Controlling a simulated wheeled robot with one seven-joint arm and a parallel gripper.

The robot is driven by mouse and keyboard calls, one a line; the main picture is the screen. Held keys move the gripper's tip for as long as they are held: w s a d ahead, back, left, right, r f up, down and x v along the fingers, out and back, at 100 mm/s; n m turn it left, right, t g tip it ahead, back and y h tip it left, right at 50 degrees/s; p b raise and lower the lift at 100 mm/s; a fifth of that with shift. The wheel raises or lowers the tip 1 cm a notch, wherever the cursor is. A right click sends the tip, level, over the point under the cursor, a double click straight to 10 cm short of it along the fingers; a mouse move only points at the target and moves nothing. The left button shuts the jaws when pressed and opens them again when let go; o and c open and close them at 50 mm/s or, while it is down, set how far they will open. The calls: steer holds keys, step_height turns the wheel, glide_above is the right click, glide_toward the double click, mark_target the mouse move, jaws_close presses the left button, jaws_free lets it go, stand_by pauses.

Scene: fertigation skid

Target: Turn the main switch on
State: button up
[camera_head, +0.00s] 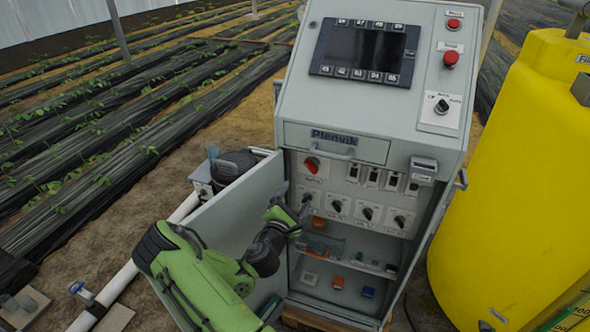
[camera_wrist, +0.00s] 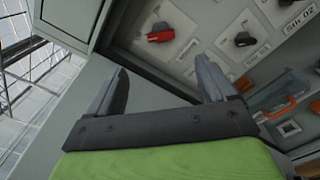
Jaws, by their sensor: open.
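A red rotary switch (camera_head: 312,165) sits on a light plate at the upper left inside the open grey cabinet; its label is too small to read. In the wrist view its red handle (camera_wrist: 161,36) lies roughly crosswise, just beyond the fingertips. My gripper (camera_head: 293,197) is at the cabinet opening, below and left of the red switch. In the wrist view my gripper (camera_wrist: 164,72) has its two fingers wide apart with nothing between them. The fingers appear apart from the switch.
The open cabinet door (camera_head: 232,215) stands to the left, close to my arm. Several black rotary knobs (camera_head: 336,206) line the row below the red switch. A drawer with a handle (camera_head: 335,143) is above. A yellow tank (camera_head: 520,190) stands to the right.

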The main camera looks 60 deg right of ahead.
mark_target(311, 168)
steer(key=d, duration=0.5)
steer(key=w+d+p, duration=0.1)
steer(key=d, duration=0.4)
steer(key=w+d+p, duration=0.1)
steer(key=d, duration=0.4)
steer(key=shift+a, duration=0.1)
steer(key=shift+c, duration=0.5)
steer(key=c, duration=1)
